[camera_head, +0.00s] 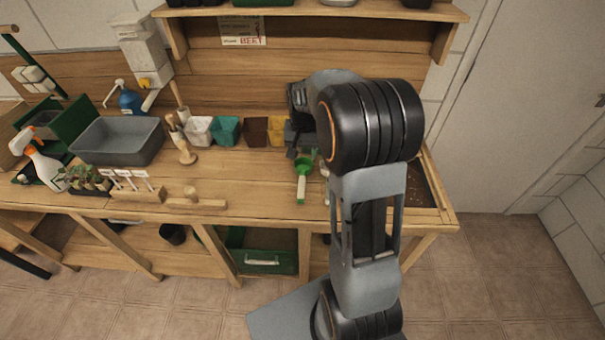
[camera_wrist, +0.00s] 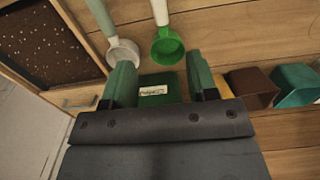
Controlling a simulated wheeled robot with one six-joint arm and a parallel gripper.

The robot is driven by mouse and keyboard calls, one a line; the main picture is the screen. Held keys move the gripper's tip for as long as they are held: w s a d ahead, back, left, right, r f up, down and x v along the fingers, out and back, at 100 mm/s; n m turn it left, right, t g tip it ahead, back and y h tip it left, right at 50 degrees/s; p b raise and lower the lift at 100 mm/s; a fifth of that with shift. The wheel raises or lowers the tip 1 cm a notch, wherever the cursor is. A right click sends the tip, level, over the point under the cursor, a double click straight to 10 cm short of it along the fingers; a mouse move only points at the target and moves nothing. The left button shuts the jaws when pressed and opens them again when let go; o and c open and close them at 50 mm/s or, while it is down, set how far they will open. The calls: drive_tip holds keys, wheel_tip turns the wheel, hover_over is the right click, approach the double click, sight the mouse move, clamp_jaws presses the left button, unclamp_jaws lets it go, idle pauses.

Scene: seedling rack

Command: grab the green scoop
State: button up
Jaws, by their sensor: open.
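The green scoop (camera_head: 303,180) lies on the wooden bench, its bowl toward the back and its handle toward the front edge. In the wrist view the green scoop (camera_wrist: 168,48) has its bowl just beyond the fingertips and its handle running up out of frame. My gripper (camera_wrist: 161,72) is open, with its two fingers apart and nothing gripped between them. In the head view my gripper is mostly hidden behind my arm, near the scoop's bowl. A white scoop (camera_wrist: 123,52) lies to the left of the green one in the wrist view, close to the left finger.
A dark green box with a white label (camera_wrist: 160,90) shows between the fingers, farther back. A brown pot (camera_wrist: 252,88) and a teal pot (camera_wrist: 294,84) stand to the right. A soil tray (camera_wrist: 14,72) is at the left. Bare bench lies left of the scoop in the head view.

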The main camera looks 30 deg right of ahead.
hover_over(302, 179)
drive_tip(key=f, duration=0.7)
drive_tip(key=shift+w+d, duration=0.15)
drive_tip(key=shift+d, duration=0.05)
drive_tip(key=shift+a+f+p, duration=0.2)
drive_tip(key=shift+f+p, duration=0.5)
drive_tip(key=shift+f, duration=1.95)
drive_tip(key=shift+c, duration=0.2)
clamp_jaws()
